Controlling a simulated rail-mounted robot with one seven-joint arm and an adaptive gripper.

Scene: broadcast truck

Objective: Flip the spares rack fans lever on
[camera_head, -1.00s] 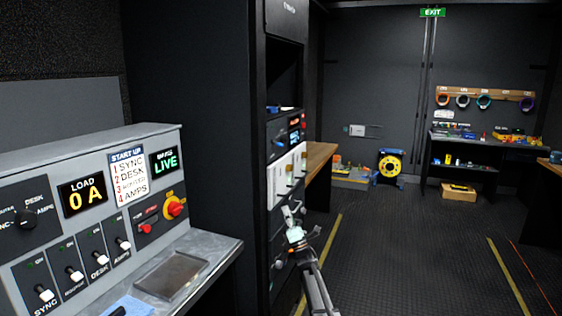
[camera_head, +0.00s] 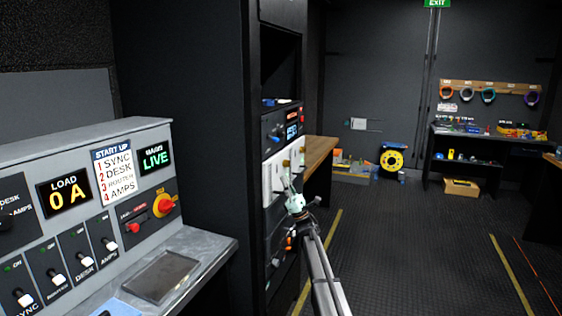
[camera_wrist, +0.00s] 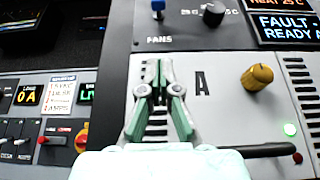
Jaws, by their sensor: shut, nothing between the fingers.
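The fans lever (camera_wrist: 158,10) has a blue tip and stands above the word FANS on a dark panel, at the top of the wrist view. The view's top edge cuts it off, so I cannot tell its on or off position. In the head view it is a small blue spot (camera_head: 276,140) on the rack. My gripper (camera_wrist: 157,66) is shut and empty, in front of the pale vented panel below the lever. A gap shows between its tips and the lever. In the head view my gripper (camera_head: 287,182) is at the rack's front.
A dark knob (camera_wrist: 213,13) and a display reading FAULT (camera_wrist: 285,28) are right of the lever. Below are a yellow knob (camera_wrist: 257,77) and a dark bar handle (camera_wrist: 262,151). A desk console (camera_head: 70,215) stands left. The floor (camera_head: 420,240) at right is open.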

